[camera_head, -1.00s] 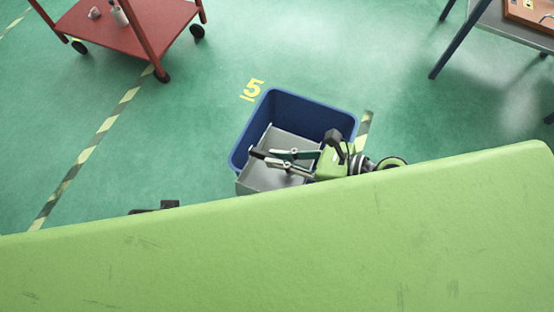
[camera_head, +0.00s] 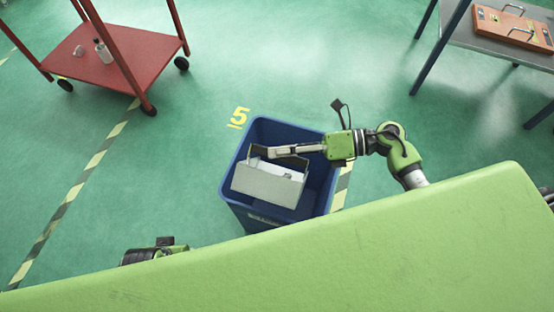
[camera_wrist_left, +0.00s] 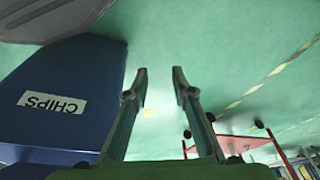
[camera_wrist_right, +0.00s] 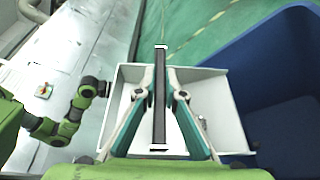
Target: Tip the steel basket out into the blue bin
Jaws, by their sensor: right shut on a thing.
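The steel basket (camera_head: 266,187) is a pale grey box over the mouth of the blue bin (camera_head: 233,205), its broad wall turned to the head camera. My right gripper (camera_head: 272,152) is shut on the basket's dark bar handle, which runs between the fingers in the right wrist view (camera_wrist_right: 160,100). That view also shows the basket (camera_wrist_right: 215,105) beside the blue bin wall (camera_wrist_right: 275,70). I see no castings; the bin floor is mostly hidden. My left gripper (camera_wrist_left: 158,75) is open and empty, beside the bin (camera_wrist_left: 60,90) with its CHIPS label.
A red trolley (camera_head: 120,70) with small items stands at the upper left. A grey table (camera_head: 480,40) with an orange board (camera_head: 512,27) is at the upper right. The green floor around the bin is clear. My green body covers the bottom of the head view.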

